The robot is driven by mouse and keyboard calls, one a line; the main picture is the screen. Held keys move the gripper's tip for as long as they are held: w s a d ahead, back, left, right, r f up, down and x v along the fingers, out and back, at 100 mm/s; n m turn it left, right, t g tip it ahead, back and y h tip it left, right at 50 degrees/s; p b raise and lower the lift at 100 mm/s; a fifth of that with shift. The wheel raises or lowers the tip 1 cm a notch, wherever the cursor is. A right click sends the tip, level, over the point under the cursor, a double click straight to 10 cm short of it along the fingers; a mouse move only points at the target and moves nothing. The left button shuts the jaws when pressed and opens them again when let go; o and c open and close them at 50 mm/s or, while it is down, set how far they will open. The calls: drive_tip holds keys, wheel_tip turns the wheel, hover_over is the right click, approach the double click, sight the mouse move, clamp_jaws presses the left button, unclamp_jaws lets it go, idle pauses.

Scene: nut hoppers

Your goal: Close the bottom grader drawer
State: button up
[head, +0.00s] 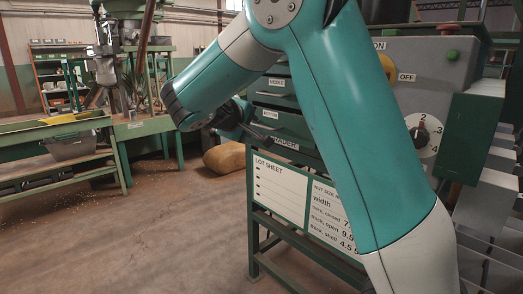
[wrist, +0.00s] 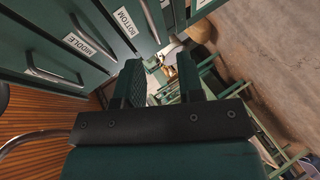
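The grader's bottom drawer (head: 290,125) has a green front with a white BOTTOM label, partly hidden behind my arm in the head view. In the wrist view the bottom drawer (wrist: 130,35) is at upper left, with a bar handle. I cannot tell how far it stands out. The middle drawer (head: 285,101) is above it; its labelled front (wrist: 65,45) also shows in the wrist view. My gripper (head: 240,113) is just left of the bottom drawer's front in the head view. In the wrist view its two fingers (wrist: 161,70) are apart with nothing between them. No contact with the drawer is visible.
A lot sheet board (head: 280,185) hangs below the drawers on a green frame. A grey control panel (head: 425,85) with a dial stands right, partly behind my arm. A brown sack (head: 225,158) lies on the floor behind. The floor at left front is clear.

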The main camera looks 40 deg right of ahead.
drive_tip(key=a+f+n+t+h+b, duration=0.1)
drive_tip(key=a+n+h+b, duration=0.1)
drive_tip(key=a+h+b, duration=0.15)
drive_tip(key=b, duration=0.2)
approach(261, 127)
drive_tip(key=shift+y, duration=0.35)
drive_tip(key=x, duration=0.9)
drive_tip(key=shift+w+d+r, duration=0.15)
drive_tip(key=shift+d+r, duration=0.1)
drive_tip(key=shift+d, duration=0.15)
clamp_jaws()
